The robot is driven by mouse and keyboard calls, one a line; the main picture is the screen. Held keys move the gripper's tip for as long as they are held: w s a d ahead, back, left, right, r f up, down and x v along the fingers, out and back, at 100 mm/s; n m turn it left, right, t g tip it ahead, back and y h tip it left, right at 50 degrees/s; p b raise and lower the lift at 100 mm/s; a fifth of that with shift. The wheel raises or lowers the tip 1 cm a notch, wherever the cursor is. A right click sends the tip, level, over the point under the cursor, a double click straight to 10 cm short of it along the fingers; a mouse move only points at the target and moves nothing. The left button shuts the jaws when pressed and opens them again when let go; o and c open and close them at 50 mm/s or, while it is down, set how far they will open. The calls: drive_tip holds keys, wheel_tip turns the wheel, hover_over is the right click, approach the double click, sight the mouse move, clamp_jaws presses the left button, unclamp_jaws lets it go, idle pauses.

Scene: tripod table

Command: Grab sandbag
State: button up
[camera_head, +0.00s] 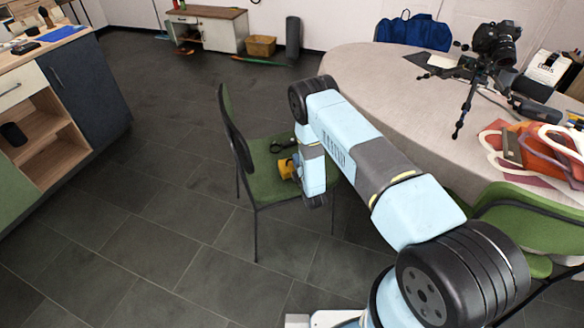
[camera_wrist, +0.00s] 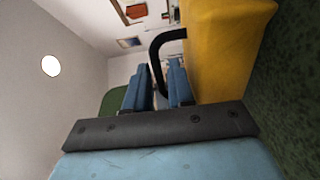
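The sandbag is a yellow bag with a black strap handle. In the head view the sandbag (camera_head: 287,168) rests on the seat of a green chair (camera_head: 268,187), beside the lower end of my arm. In the wrist view the yellow side of the sandbag (camera_wrist: 225,45) fills the upper right, and its black handle (camera_wrist: 157,62) loops out to the left. My gripper (camera_wrist: 160,78) has its two blue fingers close together, one on each side of the handle. The fingers look shut on the handle; the exact contact is partly hidden. In the head view the fingers are hidden.
A round table (camera_head: 385,82) stands right of the chair, with a camera tripod (camera_head: 480,75) and a red-orange bag (camera_head: 545,150) on it. Another green chair (camera_head: 530,225) is at the right. A cabinet (camera_head: 85,85) stands at the left. The tiled floor between is clear.

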drive_tip(key=shift+w+a, duration=0.15)
drive_tip(key=shift+w, duration=0.15)
clamp_jaws()
idle(1.3)
